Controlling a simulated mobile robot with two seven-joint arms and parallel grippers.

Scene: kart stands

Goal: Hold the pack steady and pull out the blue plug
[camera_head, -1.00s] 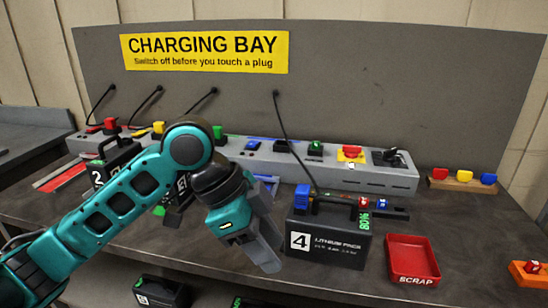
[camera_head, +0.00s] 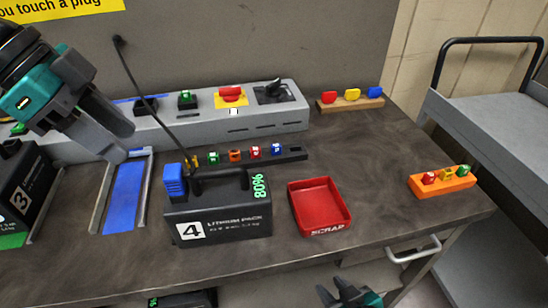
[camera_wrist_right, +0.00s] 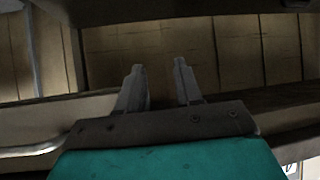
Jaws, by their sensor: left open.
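The black lithium pack marked 4 (camera_head: 232,212) stands on the bench, with a green 80% on its top right. The blue plug (camera_head: 175,181) sits at the pack's top left end. A dark cable (camera_head: 150,95) runs from the back panel down to behind the plug; where it ends is unclear. My left gripper (camera_head: 121,144) is open and empty at upper left, above the blue strip and apart from the plug. My right gripper (camera_head: 350,293) shows at the bottom edge, below the bench front. In the right wrist view it (camera_wrist_right: 158,72) is open with nothing between its fingers.
A red scrap tray (camera_head: 345,218) stands right of the pack. Behind are a black strip of small coloured pieces (camera_head: 292,154) and the grey charging unit (camera_head: 265,118). An orange block (camera_head: 442,187) sits far right. A pack marked 3 (camera_head: 22,190) stands at left. A trolley (camera_head: 505,120) stands beside the bench.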

